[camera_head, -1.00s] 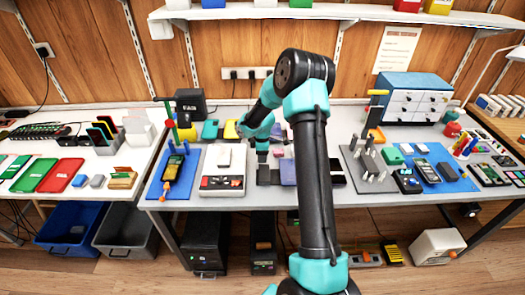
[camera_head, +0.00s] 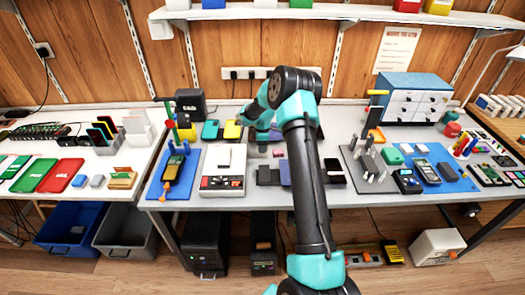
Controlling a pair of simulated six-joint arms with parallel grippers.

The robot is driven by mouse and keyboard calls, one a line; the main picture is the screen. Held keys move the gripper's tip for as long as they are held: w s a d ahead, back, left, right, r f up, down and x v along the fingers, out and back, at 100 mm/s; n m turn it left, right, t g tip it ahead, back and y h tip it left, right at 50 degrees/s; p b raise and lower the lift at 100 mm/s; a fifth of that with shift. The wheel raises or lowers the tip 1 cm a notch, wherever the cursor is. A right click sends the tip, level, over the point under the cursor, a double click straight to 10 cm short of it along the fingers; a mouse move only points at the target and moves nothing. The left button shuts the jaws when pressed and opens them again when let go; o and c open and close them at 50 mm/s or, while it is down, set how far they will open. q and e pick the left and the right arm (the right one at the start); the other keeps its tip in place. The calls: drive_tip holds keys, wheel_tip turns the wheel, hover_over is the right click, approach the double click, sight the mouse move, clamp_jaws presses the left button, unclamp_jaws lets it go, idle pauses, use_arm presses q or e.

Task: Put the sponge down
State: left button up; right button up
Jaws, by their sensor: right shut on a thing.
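My right gripper (camera_head: 262,148) reaches over the back middle of the grey table and points down. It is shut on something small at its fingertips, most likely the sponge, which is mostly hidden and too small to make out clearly. My left gripper is not in view.
A white device with a red-and-dark front (camera_head: 221,183) and a blue mat (camera_head: 160,188) lie left of the gripper. Dark trays (camera_head: 268,176) lie in front of it. A grey pegged board (camera_head: 352,158) stands at right. A small pinkish piece (camera_head: 278,152) lies beside the gripper.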

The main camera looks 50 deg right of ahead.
drive_tip(key=shift+f, duration=1.55)
drive_tip(key=shift+f, duration=0.1)
drive_tip(key=o, duration=0.8)
wheel_tip(320, 180, up, 12)
drive_tip(key=shift+r, duration=0.15)
drive_tip(key=shift+a, duration=0.1)
